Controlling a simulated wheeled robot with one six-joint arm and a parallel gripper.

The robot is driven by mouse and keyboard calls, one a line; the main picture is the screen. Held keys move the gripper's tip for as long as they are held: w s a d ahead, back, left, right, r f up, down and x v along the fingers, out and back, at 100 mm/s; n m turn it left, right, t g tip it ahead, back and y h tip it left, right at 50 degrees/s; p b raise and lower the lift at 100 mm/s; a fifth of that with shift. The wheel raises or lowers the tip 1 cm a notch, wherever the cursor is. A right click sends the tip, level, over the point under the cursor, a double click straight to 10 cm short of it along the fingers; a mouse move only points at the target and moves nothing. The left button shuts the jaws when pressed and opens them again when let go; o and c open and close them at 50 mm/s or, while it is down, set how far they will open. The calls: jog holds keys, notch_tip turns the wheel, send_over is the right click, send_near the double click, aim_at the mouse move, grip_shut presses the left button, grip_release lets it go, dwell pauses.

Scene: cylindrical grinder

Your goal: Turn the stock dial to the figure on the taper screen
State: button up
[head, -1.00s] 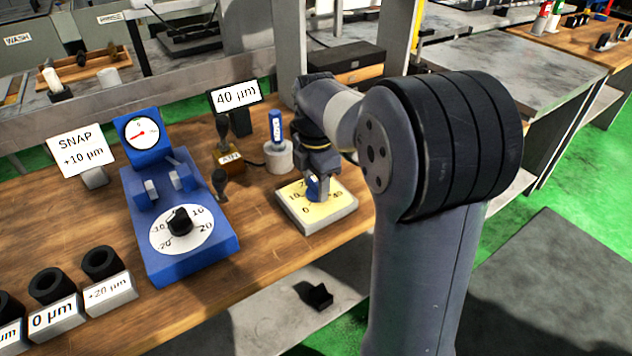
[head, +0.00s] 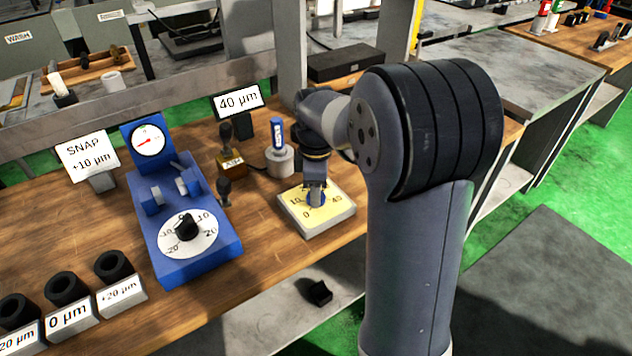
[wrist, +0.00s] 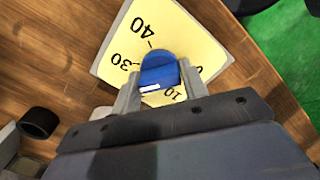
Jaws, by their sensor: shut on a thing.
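The stock dial (head: 328,211) is a yellow-faced block with figures from 0 to 40, on the front of the bench. Its blue knob (wrist: 158,66) carries a white mark. My gripper (head: 316,194) points down over the dial and is shut on the knob, one finger on each side in the wrist view. There the white mark lies on the knob's near side, towards the stretch between 30 and 10. That stretch is partly hidden by my gripper, so the exact reading cannot be told. The taper screen (head: 238,101) behind reads 40 µm.
A blue gauge unit (head: 203,266) with a white dial and black knob stands left. A SNAP +10 µm sign (head: 87,157) is behind it. Black rings on labelled blocks (head: 122,292) line the front left. A grey holder (head: 280,160) with a blue piece stands close behind the dial.

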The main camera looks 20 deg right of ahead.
jog(key=m+p, duration=0.1)
jog(key=m, duration=0.2)
jog(key=shift+r+m+p, duration=0.1)
jog(key=shift+m+p, duration=0.2)
jog(key=shift+m, duration=0.1)
jog(key=m+p, duration=0.1)
jog(key=m, duration=0.3)
jog(key=shift+m+p, duration=0.3)
jog(key=m+p, duration=0.1)
jog(key=m, duration=0.3)
jog(key=shift+m+p, duration=0.4)
jog(key=shift+m, duration=1.7)
jog(key=o, duration=0.9)
jog(key=shift+o, duration=0.2)
